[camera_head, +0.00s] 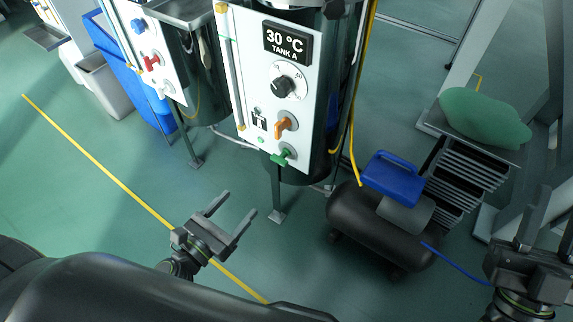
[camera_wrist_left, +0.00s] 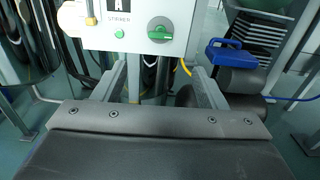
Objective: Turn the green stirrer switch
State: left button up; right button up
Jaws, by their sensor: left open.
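The green stirrer switch (camera_head: 281,157) is a small green handle low on the white panel (camera_head: 245,90) of Tank A, below an orange handle (camera_head: 286,124). In the left wrist view the switch (camera_wrist_left: 160,31) is a green knob on a round base, its grip lying roughly level, with the label "STIRRER" to its left. My left gripper (camera_head: 236,204) is open and empty, below and left of the switch in the head view and apart from it. In the left wrist view its fingers (camera_wrist_left: 158,72) point at the panel, just below the switch. My right gripper (camera_head: 550,215) is open and empty at the right edge.
The panel also bears a black dial (camera_head: 289,83) and a 30 °C display (camera_head: 287,43). A black compressor (camera_head: 375,230) with a blue top (camera_head: 392,178) stands right of the tank. Another panel (camera_head: 150,50) is at upper left. Floor around my left gripper is clear.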

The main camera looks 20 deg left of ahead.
pick_arm(q)
jog(key=p, duration=0.2)
send_near(277, 162)
jog(key=w, duration=0.2)
jog(key=x, duration=0.7)
jog(key=shift+w+d+b, duration=0.25)
jog(key=shift+d+b, duration=0.05)
jog(key=shift+d, duration=0.2)
jog(key=shift+w+d, duration=0.2)
jog(key=shift+w, duration=0.35)
pick_arm(e)
jog(key=w+d+f+m+g+h, duration=0.1)
jog(key=w+f+m+g+h, duration=0.1)
jog(key=f+g, duration=0.3)
jog(key=shift+w+d+f+m+h, duration=0.45)
jog(key=shift+w+f, duration=0.2)
jog(key=shift+w, duration=0.25)
pick_arm(q)
jog(key=shift+c, duration=0.4)
